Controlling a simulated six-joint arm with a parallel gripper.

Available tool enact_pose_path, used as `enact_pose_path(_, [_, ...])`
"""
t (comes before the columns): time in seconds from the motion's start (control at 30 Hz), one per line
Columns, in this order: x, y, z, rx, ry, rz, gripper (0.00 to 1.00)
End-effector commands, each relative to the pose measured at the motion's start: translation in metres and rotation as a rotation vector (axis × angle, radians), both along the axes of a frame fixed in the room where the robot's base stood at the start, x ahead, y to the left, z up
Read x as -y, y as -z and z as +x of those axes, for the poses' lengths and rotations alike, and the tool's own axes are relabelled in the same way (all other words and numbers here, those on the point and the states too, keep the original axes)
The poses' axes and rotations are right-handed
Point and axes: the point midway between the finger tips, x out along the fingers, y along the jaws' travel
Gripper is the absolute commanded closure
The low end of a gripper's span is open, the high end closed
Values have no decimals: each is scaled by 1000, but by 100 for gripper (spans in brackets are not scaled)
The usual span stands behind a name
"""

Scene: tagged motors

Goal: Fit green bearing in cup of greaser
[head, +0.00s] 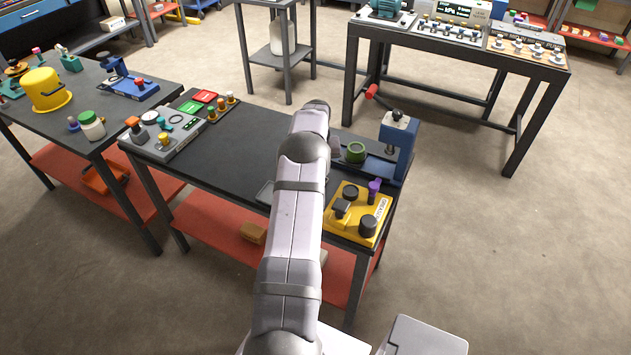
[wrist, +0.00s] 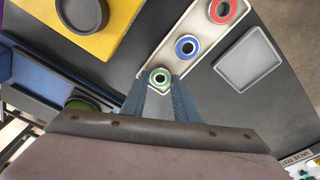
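The green bearing (wrist: 161,77), a small ring with a pale centre, sits at the near end of a light holder strip (wrist: 168,50) in the wrist view. My gripper (wrist: 160,85) is over it, its two fingers apart on either side of the ring. Small gaps seem to show, and I see no firm contact. In the head view my arm hides the gripper and the bearing. The yellow unit (head: 340,228), apparently the greaser, stands at the table's right end, with dark round parts (head: 368,225) and a purple lever (head: 374,188). Its yellow body (wrist: 110,42) also shows in the wrist view.
A blue bearing (wrist: 187,46) and a red bearing (wrist: 222,10) share the strip. A grey tray (wrist: 250,60) lies beside it. A blue press (head: 400,145) with a larger green ring (head: 355,152) stands behind the greaser. Buttons and a gauge panel (head: 165,135) are at the left.

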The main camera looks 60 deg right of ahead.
Motion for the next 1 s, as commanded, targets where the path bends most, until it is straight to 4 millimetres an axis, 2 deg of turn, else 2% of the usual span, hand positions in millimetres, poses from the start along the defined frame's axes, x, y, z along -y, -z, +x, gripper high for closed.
enact_pose_path(0.8, [0, -24, 0, 0, 0, 0, 89])
enact_pose_path(1.0, [0, -25, 0, 0, 0, 0, 89])
